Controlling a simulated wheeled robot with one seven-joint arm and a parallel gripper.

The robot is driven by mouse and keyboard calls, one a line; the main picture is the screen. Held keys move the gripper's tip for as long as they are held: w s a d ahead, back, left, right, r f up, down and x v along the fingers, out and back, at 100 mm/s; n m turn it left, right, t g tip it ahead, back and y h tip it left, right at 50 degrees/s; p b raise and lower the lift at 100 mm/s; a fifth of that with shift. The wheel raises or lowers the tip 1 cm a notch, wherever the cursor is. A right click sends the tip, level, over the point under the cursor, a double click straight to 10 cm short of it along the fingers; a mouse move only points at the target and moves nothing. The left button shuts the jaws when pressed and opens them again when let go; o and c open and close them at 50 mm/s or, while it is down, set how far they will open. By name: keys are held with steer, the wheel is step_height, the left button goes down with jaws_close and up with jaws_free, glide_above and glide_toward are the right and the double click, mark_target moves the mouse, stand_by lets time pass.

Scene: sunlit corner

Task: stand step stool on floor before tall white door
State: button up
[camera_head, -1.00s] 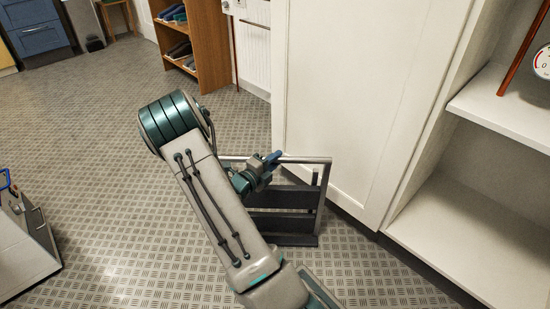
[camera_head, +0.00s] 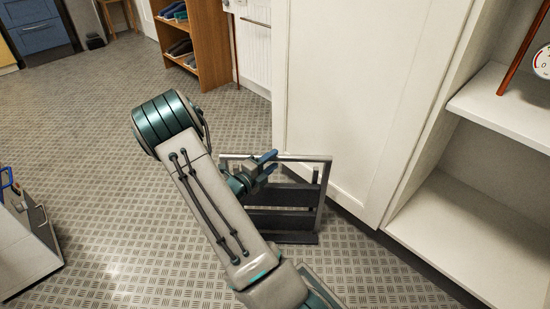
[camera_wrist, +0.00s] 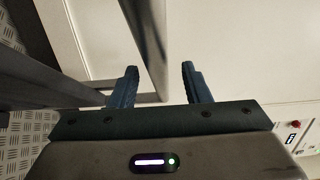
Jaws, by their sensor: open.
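The step stool (camera_head: 284,219), a grey metal tube frame with dark flat steps, stands upright on the floor close in front of the tall white door (camera_head: 345,95). My gripper (camera_head: 270,161) is open at the stool's top bar, near its left part. In the wrist view my blue fingers (camera_wrist: 160,75) are spread apart, and a grey tube of the stool (camera_wrist: 150,40) shows between them in the picture. I cannot tell whether either finger touches it. My arm hides part of the stool's left side and the floor below it.
White open shelves (camera_head: 480,220) stand at the right, beside the door. A wooden shoe rack (camera_head: 200,40) stands at the back. A grey box-like thing (camera_head: 25,240) is at the left edge. The patterned floor (camera_head: 90,130) is clear between them.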

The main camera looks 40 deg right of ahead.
steer(key=s+a+p, duration=0.2)
steer(key=a, duration=0.7)
steer(key=w+a+r+n+t+y, duration=0.3)
steer(key=w+a+n+y, duration=0.1)
steer(key=a+n+y, duration=0.3)
steer(key=w+a+r+n+t+y, duration=0.2)
steer(key=w+a+n+y, duration=0.2)
steer(key=a+n+y, duration=0.3)
steer(key=s+a+r+n+g+y, duration=0.2)
steer(key=s+a+r+n+y, duration=0.3)
steer(key=n, duration=0.3)
steer(key=s+r+n+g, duration=0.2)
steer(key=s+n, duration=0.4)
steer(key=s, duration=0.4)
steer(key=s+r+n+g+h, duration=0.1)
steer(key=s+r+n+g, duration=0.2)
steer(key=s+n, duration=0.3)
steer(key=s, duration=0.4)
steer(key=shift+r, duration=0.15)
